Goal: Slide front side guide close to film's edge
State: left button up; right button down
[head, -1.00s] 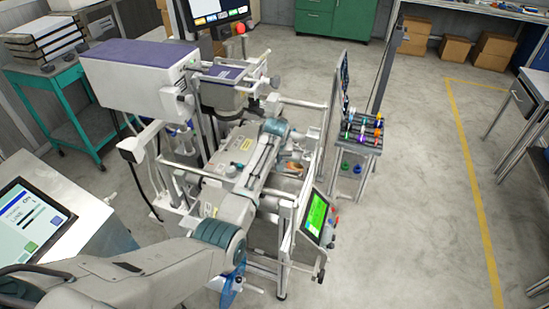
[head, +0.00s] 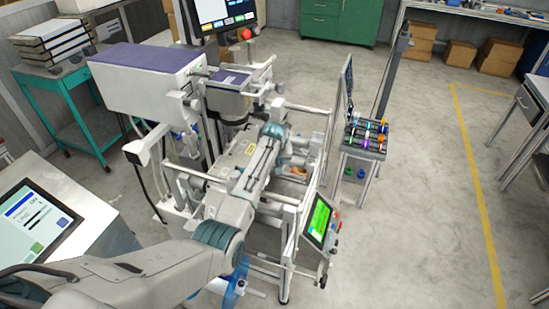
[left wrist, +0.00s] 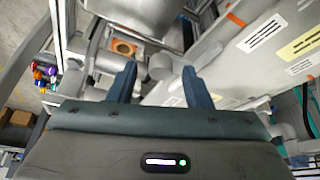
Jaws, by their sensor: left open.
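My left arm reaches from the bottom left of the head view over the film machine (head: 222,172). Its gripper fingers are hard to make out there. In the left wrist view my left gripper (left wrist: 159,68) is open, with two dark blue fingers apart and nothing seen between them. A grey rounded metal part (left wrist: 160,66) lies beyond the fingertips. An orange square piece with a round centre (left wrist: 124,47) sits just past the left finger. I cannot clearly tell the front side guide or the film's edge; my arm covers part of the machine. My right gripper is not in view.
A green-screened panel (head: 319,219) stands at the machine's front right. A teal cart (head: 62,92) and a screen console (head: 35,217) are at the left.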

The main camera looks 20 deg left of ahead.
pick_arm(q)
jog(key=b+v, duration=0.2)
jog(key=v, duration=0.8)
jog(key=shift+s+r, duration=0.15)
jog(key=shift+r, duration=0.15)
jog(key=shift+d+f, duration=0.1)
jog(key=shift+d, duration=0.05)
